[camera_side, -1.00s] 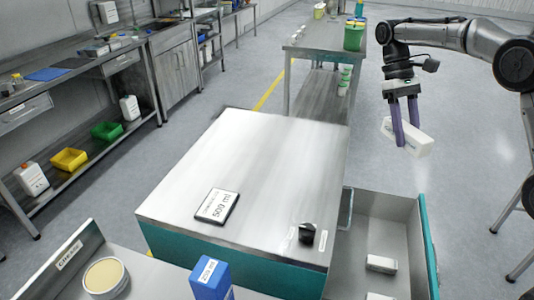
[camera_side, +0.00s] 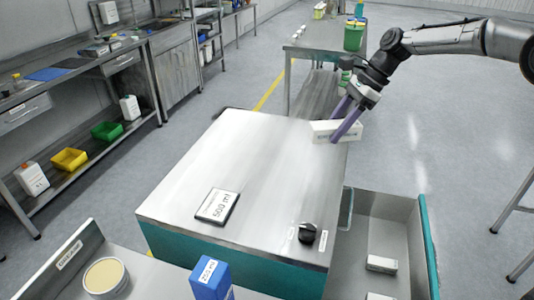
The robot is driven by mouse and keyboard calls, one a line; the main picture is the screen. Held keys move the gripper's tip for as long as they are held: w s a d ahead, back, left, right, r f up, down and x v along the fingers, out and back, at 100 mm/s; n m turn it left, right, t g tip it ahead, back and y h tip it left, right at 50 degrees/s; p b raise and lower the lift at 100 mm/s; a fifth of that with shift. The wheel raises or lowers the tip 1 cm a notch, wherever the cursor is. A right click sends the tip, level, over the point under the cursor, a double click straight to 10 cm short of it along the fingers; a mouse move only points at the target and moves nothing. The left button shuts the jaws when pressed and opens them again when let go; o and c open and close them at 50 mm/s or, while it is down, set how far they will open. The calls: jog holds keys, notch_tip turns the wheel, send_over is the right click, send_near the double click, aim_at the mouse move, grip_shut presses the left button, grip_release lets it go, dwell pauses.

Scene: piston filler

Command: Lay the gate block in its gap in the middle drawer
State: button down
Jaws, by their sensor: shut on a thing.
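My gripper (camera_side: 340,122) is shut on a white block (camera_side: 322,131) with dark print on its side. The block is held between the purple fingers and shows in front of the far right corner of the steel-topped cabinet; its height above the top is hard to tell. An open drawer (camera_side: 405,210) juts out at the lower right of the cabinet. Inside it lie white blocks (camera_side: 381,263) with space around them. The near end of the drawer is cut off by the picture's edge, and the left part is hidden by the cabinet.
The cabinet top (camera_side: 240,165) is mostly clear, with a 500 ml plate (camera_side: 217,206) and a black knob (camera_side: 307,232). A blue box (camera_side: 211,279) and a round tub (camera_side: 105,277) stand in front. A bench with a green bucket (camera_side: 353,38) is behind.

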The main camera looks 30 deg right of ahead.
aim_at(322, 122)
jog(key=w+a+m+t, duration=0.1)
jog(key=m, duration=0.1)
jog(key=w+a+r+m+t+h, duration=0.1)
jog(key=m, duration=0.2)
jog(key=shift+w+a+r, duration=0.1)
jog(key=shift+r, duration=0.05)
notch_tip(322, 122, down, 4)
jog(key=shift+f, duration=0.15)
jog(key=shift+w+f, duration=0.25)
jog(key=shift+f, duration=0.1)
jog(key=w+f, duration=0.3)
jog(key=w, duration=0.1)
jog(key=w+a+f, duration=0.1)
jog(key=w+f, duration=0.2)
jog(key=w, duration=0.1)
jog(key=w+a+f, duration=0.1)
jog(key=w+f, duration=0.2)
jog(key=w, duration=0.2)
jog(key=shift+w+f, duration=0.1)
jog(key=shift+f, duration=0.15)
jog(key=shift+w+f, duration=0.15)
jog(key=shift+f, duration=1.6)
jog(key=shift+c, duration=1.6)
grip_release()
jog(key=shift+f, duration=0.15)
